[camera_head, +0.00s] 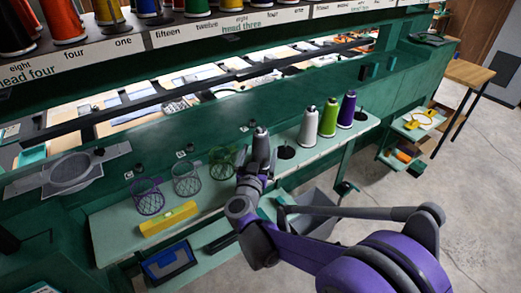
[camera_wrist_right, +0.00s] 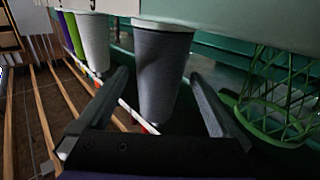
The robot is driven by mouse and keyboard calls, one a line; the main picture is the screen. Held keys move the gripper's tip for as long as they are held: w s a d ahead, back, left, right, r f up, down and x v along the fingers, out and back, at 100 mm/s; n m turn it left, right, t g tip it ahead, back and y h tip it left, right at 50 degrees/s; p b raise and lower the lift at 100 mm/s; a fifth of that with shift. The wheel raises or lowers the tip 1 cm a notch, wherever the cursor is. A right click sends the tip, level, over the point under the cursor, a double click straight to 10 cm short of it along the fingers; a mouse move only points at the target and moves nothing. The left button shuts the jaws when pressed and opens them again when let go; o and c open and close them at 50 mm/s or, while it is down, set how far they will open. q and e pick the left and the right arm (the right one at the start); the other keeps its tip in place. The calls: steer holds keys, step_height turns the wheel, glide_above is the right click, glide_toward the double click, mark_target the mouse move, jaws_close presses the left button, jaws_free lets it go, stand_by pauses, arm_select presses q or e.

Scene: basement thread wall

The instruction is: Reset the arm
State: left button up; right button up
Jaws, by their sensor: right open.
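My right gripper (camera_head: 257,166) is open at a grey thread cone (camera_head: 261,143) on the light green shelf. In the right wrist view the grey cone (camera_wrist_right: 160,70) stands between the two spread fingers of the gripper (camera_wrist_right: 159,78). A gap shows on each side of the cone, so the fingers look apart from it. My purple and grey right arm comes in from the lower right and hides part of the shelf. My left gripper is not in view.
White (camera_head: 308,125), green (camera_head: 329,118) and purple (camera_head: 347,109) cones stand right of the grey one. A green wire basket (camera_head: 222,161) is close on the left, with grey (camera_head: 187,178) and purple (camera_head: 148,196) baskets beyond. A yellow level (camera_head: 168,218) lies in front.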

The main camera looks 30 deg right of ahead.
steer(key=s+a+r+n+t+y+p, duration=0.1)
steer(key=s+a+r+n+y+p, duration=0.1)
steer(key=s+a+n+y, duration=0.45)
steer(key=s+a+r+n+y+p, duration=0.1)
steer(key=s+a+r+n+y, duration=0.2)
steer(key=a+y, duration=0.7)
steer(key=s+d+f+g+h+p, duration=0.1)
steer(key=s+f+g, duration=0.3)
steer(key=s, duration=0.5)
steer(key=s+d+f+m+g+h+p, duration=0.1)
steer(key=s+f+g+h, duration=0.3)
steer(key=s+f, duration=0.4)
steer(key=shift+s+d+g, duration=0.4)
steer(key=shift+d+g, duration=0.1)
steer(key=shift+g, duration=0.2)
